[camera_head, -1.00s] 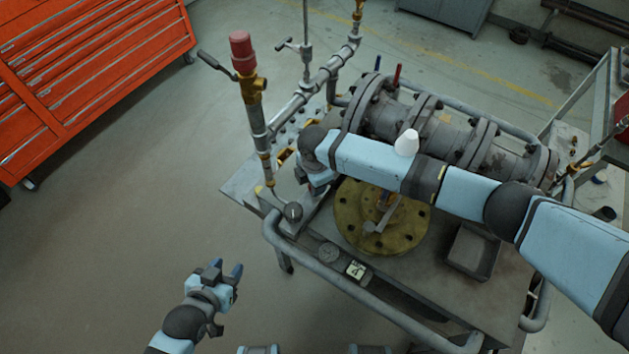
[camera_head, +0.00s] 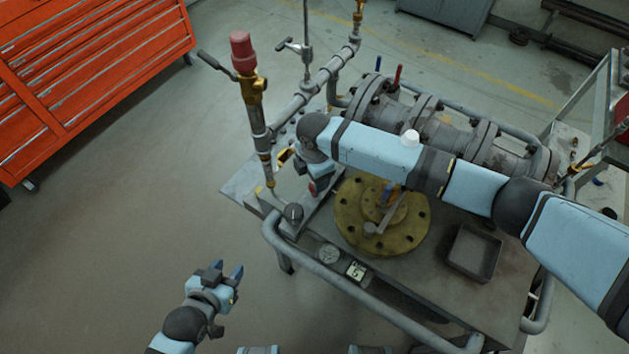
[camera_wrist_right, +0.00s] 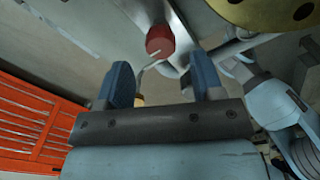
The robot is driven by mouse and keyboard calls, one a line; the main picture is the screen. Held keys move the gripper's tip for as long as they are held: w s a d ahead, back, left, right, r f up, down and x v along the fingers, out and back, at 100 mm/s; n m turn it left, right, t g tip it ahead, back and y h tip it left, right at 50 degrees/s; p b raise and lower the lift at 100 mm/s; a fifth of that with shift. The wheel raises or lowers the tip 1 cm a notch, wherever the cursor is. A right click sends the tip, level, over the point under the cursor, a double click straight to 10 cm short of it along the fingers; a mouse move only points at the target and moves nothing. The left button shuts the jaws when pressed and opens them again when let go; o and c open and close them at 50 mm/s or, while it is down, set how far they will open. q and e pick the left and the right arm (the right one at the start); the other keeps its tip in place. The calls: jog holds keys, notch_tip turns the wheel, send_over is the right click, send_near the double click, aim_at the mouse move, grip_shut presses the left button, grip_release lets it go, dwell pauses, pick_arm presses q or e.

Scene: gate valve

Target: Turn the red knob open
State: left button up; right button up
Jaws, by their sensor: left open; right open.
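The red knob (camera_wrist_right: 160,42) shows in the right wrist view as a short red cylinder with a pale mark on its face, beyond the fingertips. My right gripper (camera_wrist_right: 161,70) is open and empty, its two blue fingers to either side of the knob's line and apart from it. In the head view a small part of the red knob (camera_head: 314,187) shows just below my right gripper, whose wrist hides much of that spot. My left gripper (camera_head: 226,270) is open and empty at the lower left, over bare floor, away from the cart.
A metal cart (camera_head: 400,315) with a railing carries a yellow round flange (camera_head: 352,222), grey flanged pipework (camera_head: 440,128) and an empty tray (camera_head: 473,253). A tall brass valve with a red cap (camera_head: 241,52) stands left of my right wrist. A red tool chest (camera_head: 90,70) is farther left.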

notch_tip(320, 180, up, 10)
jog(key=shift+b, duration=0.35)
jog(key=shift+s+f, duration=0.15)
jog(key=s+f+m+y, duration=0.2)
jog(key=s+m+y, duration=0.2)
jog(key=s+m, duration=0.55)
jog(key=s+d+m+t+h, duration=0.2)
jog(key=s+d+m, duration=0.4)
jog(key=s+d, duration=0.55)
jog(key=s+d+m+t+h, duration=0.2)
jog(key=s+d+m, duration=0.55)
jog(key=d, duration=0.75)
jog(key=w+a+f+t+y, duration=0.1)
jog(key=w+a+f+t, duration=0.1)
jog(key=f, duration=0.1)
jog(key=w+a+f+n+t+y+p, duration=0.1)
jog(key=w+a+f+t, duration=0.1)
jog(key=f, duration=0.1)
jog(key=w+a+f+n+t+y+p, duration=0.1)
jog(key=a+f+t, duration=0.1)
jog(key=f, duration=0.2)
jog(key=shift+w+a, duration=0.25)
jog(key=shift+w, duration=0.15)
jog(key=shift+a+f+t, duration=0.25)
jog(key=shift+f+t, duration=0.1)
jog(key=shift+t, duration=0.15)
